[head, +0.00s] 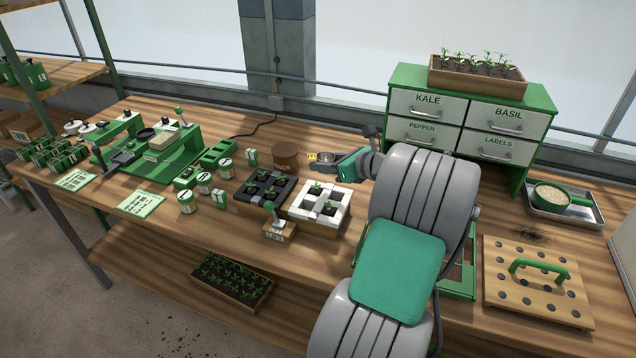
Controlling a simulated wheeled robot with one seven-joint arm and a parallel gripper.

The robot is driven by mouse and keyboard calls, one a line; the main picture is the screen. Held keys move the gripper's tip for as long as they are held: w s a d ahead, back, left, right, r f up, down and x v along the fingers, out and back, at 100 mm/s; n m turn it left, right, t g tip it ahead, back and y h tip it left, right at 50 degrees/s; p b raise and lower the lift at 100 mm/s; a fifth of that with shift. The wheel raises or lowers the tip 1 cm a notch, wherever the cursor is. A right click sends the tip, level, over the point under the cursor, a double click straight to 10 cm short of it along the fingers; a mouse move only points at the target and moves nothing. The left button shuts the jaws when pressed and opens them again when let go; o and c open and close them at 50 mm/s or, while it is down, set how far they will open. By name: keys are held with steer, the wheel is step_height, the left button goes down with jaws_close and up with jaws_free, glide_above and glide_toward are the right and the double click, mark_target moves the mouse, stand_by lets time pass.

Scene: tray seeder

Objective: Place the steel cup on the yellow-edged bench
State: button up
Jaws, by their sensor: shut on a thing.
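My gripper (322,158) is above the wooden bench (395,135), near its back middle, just right of a brown round pot. The cup is small in view and partly hidden by the gripper. A small yellow patch shows at the gripper's tip. My arm comes in from the lower right and covers part of the bench. No bench with a clear yellow edge shows in this view.
The brown pot (286,156) and the black (243,192) and white (325,222) seedling trays stand close by. A green drawer cabinet (545,125) is at the back right. A green seeder (170,165) is at left. A wooden hole board (520,290) lies at right.

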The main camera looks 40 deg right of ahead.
steer(key=s+d, duration=0.2)
steer(key=d, duration=0.2)
steer(key=p, duration=0.1)
glide_above(329, 177)
steer(key=f, duration=0.9)
steer(key=shift+s+a+f, duration=0.2)
steer(key=shift+s+f, duration=0.05)
steer(key=shift+w+d+f, duration=0.1)
steer(key=shift+f, duration=0.95)
steer(key=shift+w+d+f, duration=0.1)
steer(key=shift+f, duration=0.9)
steer(key=o, duration=1.4)
steer(key=shift+p, duration=0.3)
